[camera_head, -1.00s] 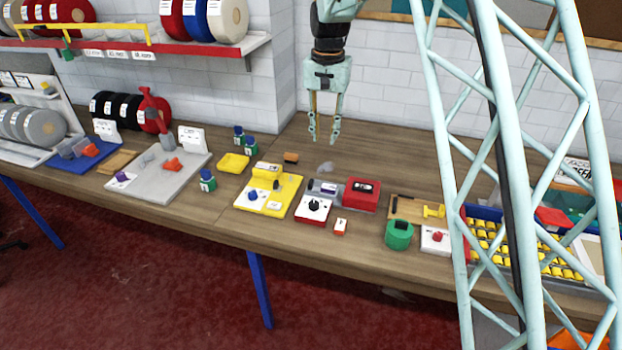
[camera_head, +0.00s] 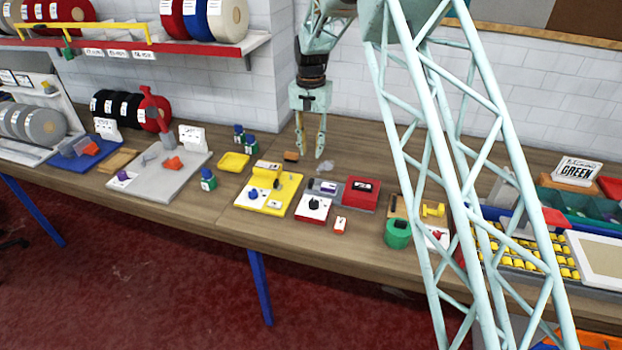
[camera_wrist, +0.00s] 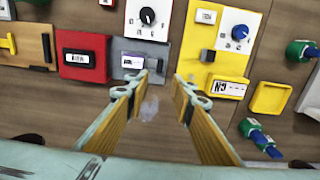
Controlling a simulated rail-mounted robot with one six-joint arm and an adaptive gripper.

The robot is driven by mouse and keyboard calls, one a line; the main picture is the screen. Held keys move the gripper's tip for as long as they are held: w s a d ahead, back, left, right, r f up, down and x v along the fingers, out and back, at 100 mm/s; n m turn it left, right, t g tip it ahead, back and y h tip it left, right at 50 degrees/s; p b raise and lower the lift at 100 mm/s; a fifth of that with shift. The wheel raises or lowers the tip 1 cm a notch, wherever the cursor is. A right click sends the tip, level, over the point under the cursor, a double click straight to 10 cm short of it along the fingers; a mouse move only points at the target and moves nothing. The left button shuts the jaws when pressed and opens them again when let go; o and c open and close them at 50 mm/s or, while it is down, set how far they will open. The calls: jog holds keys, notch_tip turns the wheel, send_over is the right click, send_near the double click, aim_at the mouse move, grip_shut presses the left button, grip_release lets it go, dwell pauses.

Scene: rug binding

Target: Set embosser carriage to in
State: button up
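I cannot tell for sure which machine is the embosser. In the wrist view the red box (camera_wrist: 83,57), grey base (camera_wrist: 140,58) and yellow machine (camera_wrist: 209,68) line the top. My gripper (camera_head: 310,150) is open and empty above the table behind these machines; its fingers also show in the wrist view (camera_wrist: 163,88).
A yellow tray (camera_head: 233,162) and blue-capped green bottles (camera_head: 208,180) stand left. A green round container (camera_head: 397,234) and a small red-and-white piece (camera_head: 340,225) are at the front. The table behind the red box is mostly clear.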

aim_at(311, 180)
jog(key=shift+f, duration=0.15)
jog(key=shift+f, duration=6.8)
jog(key=shift+c, duration=0.7)
grip_shut()
